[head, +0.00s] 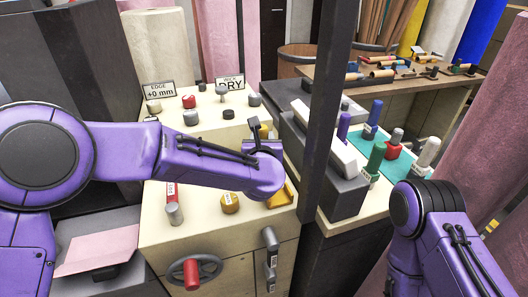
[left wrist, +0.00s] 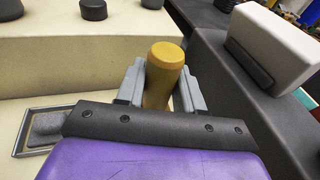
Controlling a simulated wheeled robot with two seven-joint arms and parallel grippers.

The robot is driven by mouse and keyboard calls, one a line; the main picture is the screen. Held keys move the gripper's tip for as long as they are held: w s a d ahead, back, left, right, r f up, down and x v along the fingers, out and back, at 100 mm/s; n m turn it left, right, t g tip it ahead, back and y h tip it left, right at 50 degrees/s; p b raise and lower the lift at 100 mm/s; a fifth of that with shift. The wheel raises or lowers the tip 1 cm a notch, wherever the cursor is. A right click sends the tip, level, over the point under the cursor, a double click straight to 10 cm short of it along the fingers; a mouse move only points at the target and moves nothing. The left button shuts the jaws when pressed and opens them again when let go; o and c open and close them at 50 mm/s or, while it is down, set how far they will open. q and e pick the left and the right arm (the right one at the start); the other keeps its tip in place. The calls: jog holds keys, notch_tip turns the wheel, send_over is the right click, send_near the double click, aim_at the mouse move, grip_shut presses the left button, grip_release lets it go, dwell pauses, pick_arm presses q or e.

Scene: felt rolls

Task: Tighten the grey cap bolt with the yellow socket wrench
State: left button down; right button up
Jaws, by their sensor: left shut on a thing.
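My left gripper (left wrist: 158,88) is shut on an upright yellow cylinder with a rounded top, which I take to be the yellow socket wrench (left wrist: 165,62). Its lower end is hidden behind the gripper's body. In the head view a bit of the wrench (head: 264,131) shows just past my left gripper (head: 263,146), at the right side of the cream bench. Several grey and dark round caps stand on that bench; I cannot tell which is the grey cap bolt. One grey cap (head: 254,99) is just beyond the wrench. My right gripper is out of view.
The cream bench (head: 210,250) carries a red-hubbed handwheel (head: 192,272) and small signs. A dark post (head: 324,110) stands right of my left gripper. Beyond it are a white block (head: 343,155) and upright coloured tools on a teal mat (head: 362,179).

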pick_arm(q)
jog(key=shift+r+p, duration=2.55)
jog(key=shift+r, duration=1.9)
